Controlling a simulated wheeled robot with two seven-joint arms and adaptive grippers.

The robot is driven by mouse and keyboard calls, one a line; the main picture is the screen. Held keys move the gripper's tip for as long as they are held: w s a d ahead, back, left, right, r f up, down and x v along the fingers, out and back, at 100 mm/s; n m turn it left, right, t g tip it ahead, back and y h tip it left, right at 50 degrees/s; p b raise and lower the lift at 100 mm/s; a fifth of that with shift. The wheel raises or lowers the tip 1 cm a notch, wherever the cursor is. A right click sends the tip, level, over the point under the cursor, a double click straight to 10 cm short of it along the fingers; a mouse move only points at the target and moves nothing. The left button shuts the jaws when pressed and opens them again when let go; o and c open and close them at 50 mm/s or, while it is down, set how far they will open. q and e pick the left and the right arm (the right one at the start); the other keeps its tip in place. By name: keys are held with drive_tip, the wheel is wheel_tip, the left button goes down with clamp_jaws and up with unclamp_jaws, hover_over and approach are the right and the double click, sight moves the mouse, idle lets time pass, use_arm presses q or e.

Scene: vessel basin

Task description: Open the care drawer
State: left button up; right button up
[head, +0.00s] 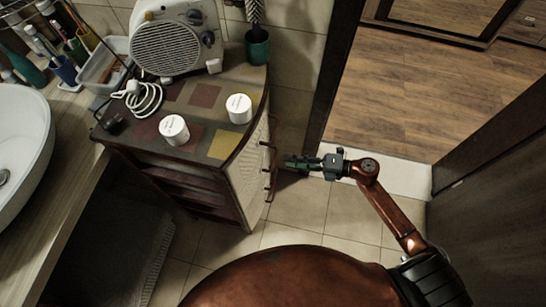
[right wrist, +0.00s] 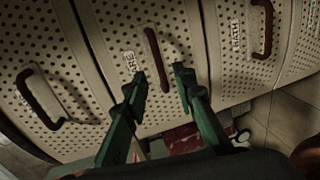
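The drawer cabinet (head: 190,180) stands left of my right gripper, its pale perforated front facing that gripper. Several brown bar handles stick out of the front. In the right wrist view, a drawer front (right wrist: 190,40) with a small label (right wrist: 130,62) has its handle (right wrist: 157,58) directly ahead, between the lines of my fingers. The label's letters are too small to read surely. My right gripper (head: 290,163) is open; its green fingers also show in the right wrist view (right wrist: 163,85), with the handle's lower end near the gap. Contact cannot be told. My left gripper is out of view.
Neighbouring drawers have handles (right wrist: 40,98) and (right wrist: 263,30) on either side. Two white jars (head: 174,130) and (head: 239,108), a heater (head: 168,48), a coiled white cable (head: 143,100) and a green cup (head: 257,46) stand on the cabinet. Tiled floor (head: 300,205) lies clear right of it.

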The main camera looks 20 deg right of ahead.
sight(275, 158)
drive_tip(key=shift+b+x, duration=0.75)
drive_tip(key=shift+x, duration=2.75)
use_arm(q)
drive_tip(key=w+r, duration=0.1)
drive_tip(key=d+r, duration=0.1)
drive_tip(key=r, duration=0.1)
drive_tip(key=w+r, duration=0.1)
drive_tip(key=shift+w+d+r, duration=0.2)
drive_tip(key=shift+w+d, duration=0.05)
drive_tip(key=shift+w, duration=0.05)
use_arm(e)
clamp_jaws()
